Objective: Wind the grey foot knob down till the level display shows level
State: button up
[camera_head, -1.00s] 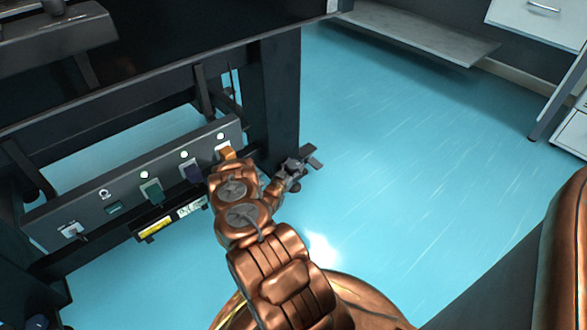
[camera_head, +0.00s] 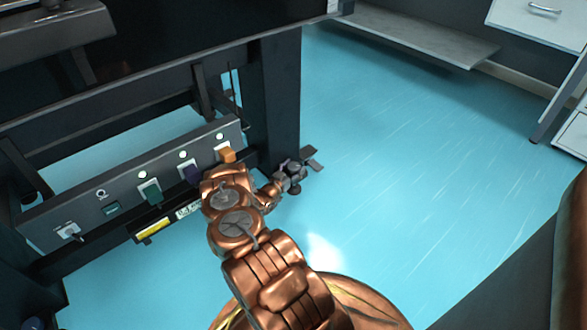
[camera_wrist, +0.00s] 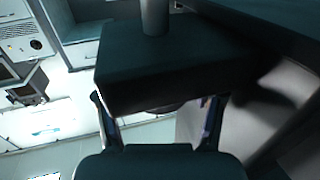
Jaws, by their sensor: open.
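My gripper (camera_head: 296,172) is low beside the foot of the dark table leg (camera_head: 275,100) in the head view. In the wrist view my gripper (camera_wrist: 160,122) is open, with one finger on each side. A dark block (camera_wrist: 170,68) with a grey post (camera_wrist: 154,17) above it stands in front of the fingers. A dark rounded edge shows under the block, between the fingers; I cannot tell whether it is the foot knob. No clearly grey knob shows in the head view, where my gripper covers that spot. I cannot make out a level reading.
A grey panel (camera_head: 135,178) with coloured plugs and a small green window (camera_head: 111,208) runs left of my arm. Open blue floor (camera_head: 400,160) lies to the right, with white drawers (camera_head: 540,22) at the far right.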

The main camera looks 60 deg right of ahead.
jog(key=shift+a, duration=0.1)
jog(key=a, duration=1.2)
dwell(0.4)
